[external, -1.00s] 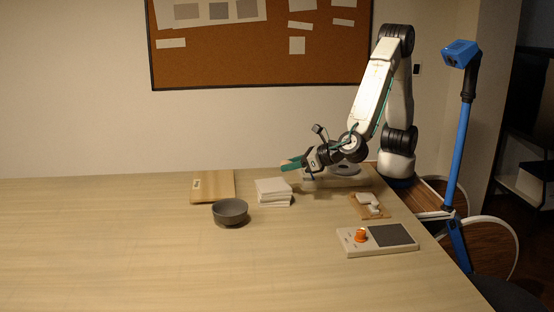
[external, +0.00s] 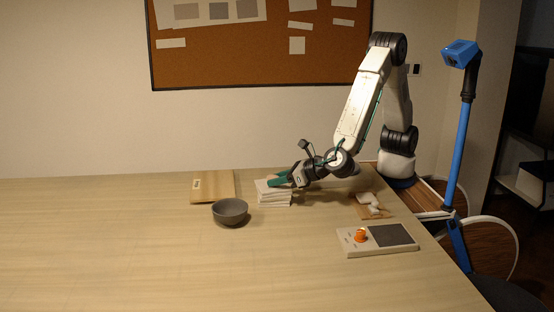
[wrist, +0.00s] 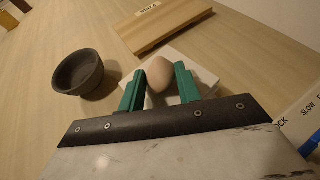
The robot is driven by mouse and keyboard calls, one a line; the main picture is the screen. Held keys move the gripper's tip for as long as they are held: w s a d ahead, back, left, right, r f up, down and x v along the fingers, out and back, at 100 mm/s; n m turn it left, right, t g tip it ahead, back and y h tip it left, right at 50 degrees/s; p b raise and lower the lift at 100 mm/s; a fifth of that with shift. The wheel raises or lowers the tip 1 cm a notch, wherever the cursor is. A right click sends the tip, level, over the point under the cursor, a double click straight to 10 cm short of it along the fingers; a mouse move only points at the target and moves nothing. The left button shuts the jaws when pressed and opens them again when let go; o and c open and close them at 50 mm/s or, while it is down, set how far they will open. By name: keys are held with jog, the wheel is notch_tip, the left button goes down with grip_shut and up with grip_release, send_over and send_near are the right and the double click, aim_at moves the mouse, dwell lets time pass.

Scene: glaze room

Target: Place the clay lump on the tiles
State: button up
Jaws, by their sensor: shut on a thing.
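The clay lump (wrist: 159,74) is a smooth, tan, egg-shaped piece in the wrist view. My gripper (wrist: 160,88) has green fingers closed on either side of it. The white tiles (wrist: 198,68) lie in a stack directly beneath and behind the lump; whether the lump touches them I cannot tell. In the external view my gripper (external: 279,182) is low at the top of the tile stack (external: 274,199), and the lump is largely hidden by the fingers.
A dark grey bowl (external: 230,211) stands left of and in front of the tiles. A wooden board (external: 212,187) lies behind the bowl. A small board with white pieces (external: 371,206) and a device with an orange knob (external: 377,240) are to the right. The front left table is clear.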

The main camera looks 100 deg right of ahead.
jog(key=o, duration=1)
jog(key=shift+c, duration=0.2)
jog(key=shift+s+a+r, duration=0.15)
jog(key=shift+s+r, duration=0.05)
jog(key=shift+r, duration=0.05)
jog(key=v, duration=1.1)
jog(key=s+d+r+m+g+h, duration=0.1)
jog(key=s+d+r+m+g, duration=0.15)
jog(key=d+m, duration=0.45)
jog(key=s+d+r+m+g, duration=0.1)
jog(key=s+d+m+g, duration=0.2)
jog(key=d, duration=0.7)
jog(key=s+d+r+m+g+h, duration=0.1)
jog(key=s+d+r+m+g, duration=0.15)
jog(key=d+m, duration=0.45)
jog(key=s+d+m+g+y, duration=0.1)
jog(key=s+d+m+y, duration=0.2)
jog(key=s+m, duration=0.4)
jog(key=s+d+m+g+y, duration=0.1)
jog(key=s+d+m+y, duration=0.3)
jog(key=s+m, duration=0.3)
jog(key=shift+s+d+f+g+y, duration=0.3)
jog(key=shift+s+d+f+g, duration=0.25)
jog(key=shift+s, duration=1.15)
